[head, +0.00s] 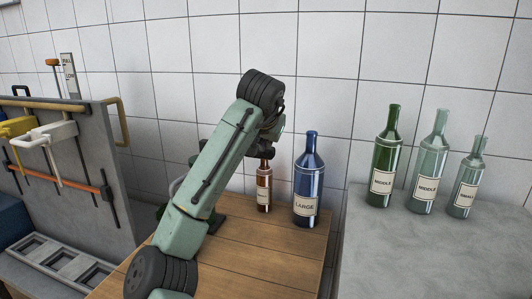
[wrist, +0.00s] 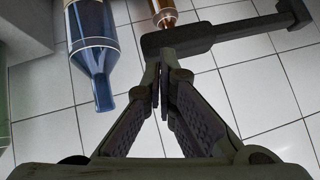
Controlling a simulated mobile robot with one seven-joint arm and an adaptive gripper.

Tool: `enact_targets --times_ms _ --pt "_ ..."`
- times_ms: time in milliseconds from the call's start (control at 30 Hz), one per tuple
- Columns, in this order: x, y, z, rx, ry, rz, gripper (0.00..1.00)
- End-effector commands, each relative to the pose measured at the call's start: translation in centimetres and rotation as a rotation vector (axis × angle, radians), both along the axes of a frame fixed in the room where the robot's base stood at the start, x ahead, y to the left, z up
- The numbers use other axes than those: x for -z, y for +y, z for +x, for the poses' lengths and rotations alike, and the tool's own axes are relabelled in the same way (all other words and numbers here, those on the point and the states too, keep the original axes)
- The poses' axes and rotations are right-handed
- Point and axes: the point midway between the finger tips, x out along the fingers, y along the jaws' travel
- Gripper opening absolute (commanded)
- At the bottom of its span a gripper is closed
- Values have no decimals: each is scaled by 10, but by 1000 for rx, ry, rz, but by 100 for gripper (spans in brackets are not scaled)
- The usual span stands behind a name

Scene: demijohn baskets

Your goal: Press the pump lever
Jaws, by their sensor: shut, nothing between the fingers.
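My gripper (wrist: 162,82) is shut and empty in the wrist view, its two fingertips pressed together. In the head view my arm hides the gripper and most of a dark green device (head: 217,224) on the wooden table.
A blue bottle (head: 308,183) labelled LARGE and a small brown bottle (head: 264,190) stand on the wooden table (head: 250,262). Several green bottles stand on the grey counter (head: 420,255) at right. A grey panel (head: 90,160) with handles stands at left. A tiled wall closes the back.

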Motion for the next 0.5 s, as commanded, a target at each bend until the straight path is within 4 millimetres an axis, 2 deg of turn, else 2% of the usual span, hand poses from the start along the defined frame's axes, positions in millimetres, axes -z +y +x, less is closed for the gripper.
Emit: enact_targets --times_ms 100,200,500 --pt "-14 -2 -17 3 -5 1 0" --pt "-23 -1 -25 2 -4 0 0" --pt "-31 -1 -32 1 -4 0 0"
